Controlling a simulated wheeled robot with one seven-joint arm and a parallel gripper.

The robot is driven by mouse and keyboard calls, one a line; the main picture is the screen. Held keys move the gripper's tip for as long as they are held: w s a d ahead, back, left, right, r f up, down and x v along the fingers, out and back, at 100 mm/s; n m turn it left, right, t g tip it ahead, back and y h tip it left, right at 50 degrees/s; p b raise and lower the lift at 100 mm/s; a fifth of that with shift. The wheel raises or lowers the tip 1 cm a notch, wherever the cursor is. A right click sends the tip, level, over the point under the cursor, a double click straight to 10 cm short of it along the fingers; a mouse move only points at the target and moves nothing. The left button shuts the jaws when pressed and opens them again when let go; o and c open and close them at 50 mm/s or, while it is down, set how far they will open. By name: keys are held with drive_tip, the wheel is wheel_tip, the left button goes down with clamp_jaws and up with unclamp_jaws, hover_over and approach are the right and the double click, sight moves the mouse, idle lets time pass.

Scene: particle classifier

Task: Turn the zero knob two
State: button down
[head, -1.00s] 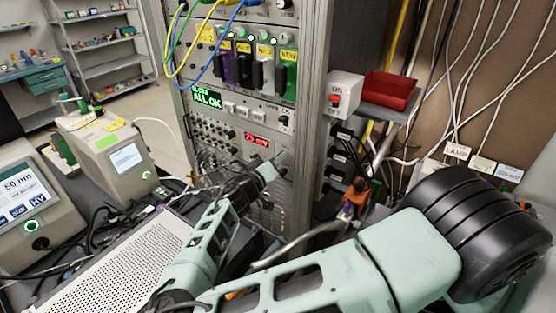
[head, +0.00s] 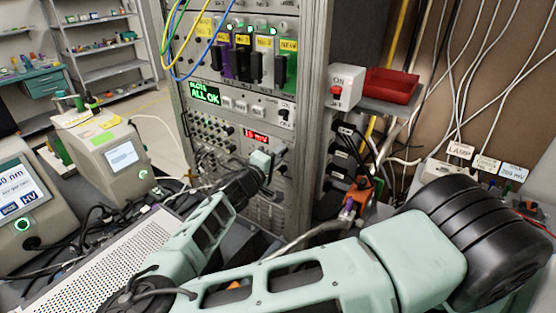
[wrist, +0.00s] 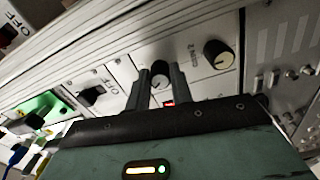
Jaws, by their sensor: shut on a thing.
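In the wrist view, my gripper (wrist: 159,78) has one finger on each side of a small round dark knob with a pale cap (wrist: 160,73), shut on it. Another dark knob with a pale cap (wrist: 218,54) stands free to its right on the same panel. In the head view, my gripper (head: 273,157) is at the rack panel, right of a small red display (head: 255,135) that seems to read 1.0 mV. The held knob is hidden there.
A green screen (head: 206,94) reading ALL OK and a black switch (head: 285,112) are above my gripper. Cables and sockets (head: 205,127) crowd the panel to its left. A white ON/OFF box (head: 346,88) and a red tray (head: 391,86) stand right of the rack.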

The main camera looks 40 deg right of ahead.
drive_tip(key=n, duration=1.2)
drive_tip(key=shift+n+p, duration=0.3)
drive_tip(key=shift+p, duration=0.1)
drive_tip(key=shift+f, duration=0.1)
drive_tip(key=c, duration=1.2)
unclamp_jaws()
drive_tip(key=shift+c, duration=0.2)
drive_tip(key=shift+a, duration=0.1)
drive_tip(key=b+v, duration=0.6)
drive_tip(key=v, duration=1.1)
drive_tip(key=shift+a+b, duration=0.15)
drive_tip(key=shift+b, duration=0.25)
